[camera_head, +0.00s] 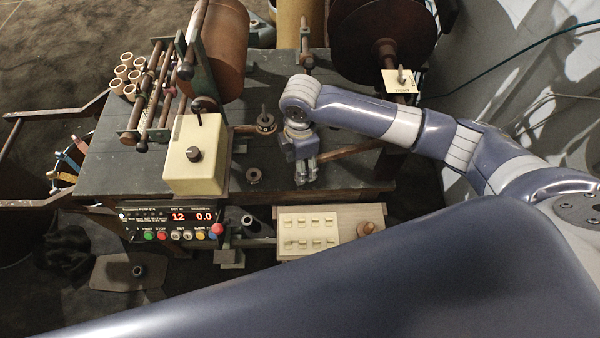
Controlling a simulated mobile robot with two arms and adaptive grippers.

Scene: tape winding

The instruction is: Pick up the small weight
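A small round metal piece (253,176), which looks like the small weight, lies on the dark bench top near its front edge. A larger round weight with an upright rod (266,124) stands behind it. My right gripper (306,177) points down over the bench, to the right of the small piece and apart from it. Its two fingers show a gap, with nothing visible between them. My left gripper is not in view.
A cream box (196,155) with a knob stands left of the small piece. A control panel (170,224) and a cream button board (308,231) are in front. Rollers (220,45) and a large dark reel (378,40) stand at the back.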

